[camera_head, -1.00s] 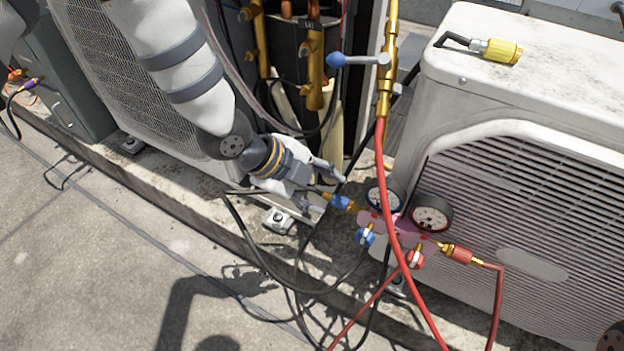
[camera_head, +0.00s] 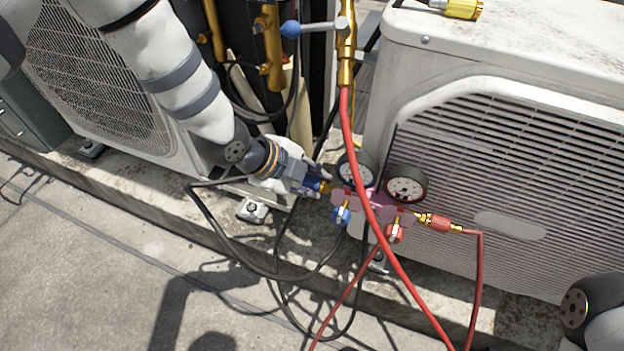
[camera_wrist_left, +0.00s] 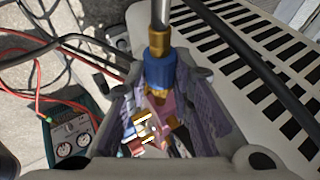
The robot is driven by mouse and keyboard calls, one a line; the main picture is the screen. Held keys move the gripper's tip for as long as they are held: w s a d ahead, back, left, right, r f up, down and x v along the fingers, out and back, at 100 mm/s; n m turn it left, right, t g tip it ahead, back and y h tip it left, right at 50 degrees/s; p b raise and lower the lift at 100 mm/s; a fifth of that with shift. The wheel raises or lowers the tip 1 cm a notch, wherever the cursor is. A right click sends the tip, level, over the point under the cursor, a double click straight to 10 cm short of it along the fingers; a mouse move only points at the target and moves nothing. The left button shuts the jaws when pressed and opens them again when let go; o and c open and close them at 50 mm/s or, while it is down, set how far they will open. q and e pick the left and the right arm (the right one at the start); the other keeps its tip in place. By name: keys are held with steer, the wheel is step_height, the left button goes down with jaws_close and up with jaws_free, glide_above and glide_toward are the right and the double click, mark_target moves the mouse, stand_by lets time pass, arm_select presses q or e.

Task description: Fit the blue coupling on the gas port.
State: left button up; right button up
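The blue coupling (camera_head: 316,183) sits at the left end of the pink gauge manifold (camera_head: 370,203), in front of the right condenser. In the left wrist view the coupling (camera_wrist_left: 160,72) shows between my finger pads, with a brass end and a grey hose above it. My left gripper (camera_head: 310,178) is around the coupling. Its fingers stand apart with a visible gap on each side in the left wrist view. Brass valves (camera_head: 270,45) stand at the back between the units; I cannot tell which one is the gas port. My right gripper is out of view.
A red hose (camera_head: 380,235) hangs from a brass fitting (camera_head: 346,50) across the manifold. A red coupling (camera_head: 440,222) is at the manifold's right end. Black hoses loop over the concrete ledge. The white condenser (camera_head: 500,180) fills the right side.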

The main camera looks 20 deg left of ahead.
arm_select(q)
jaws_close()
steer(key=shift+a, duration=0.3)
steer(key=a+p, duration=0.1)
steer(key=a, duration=0.3)
steer(key=shift+w+a, duration=0.1)
stand_by(0.6)
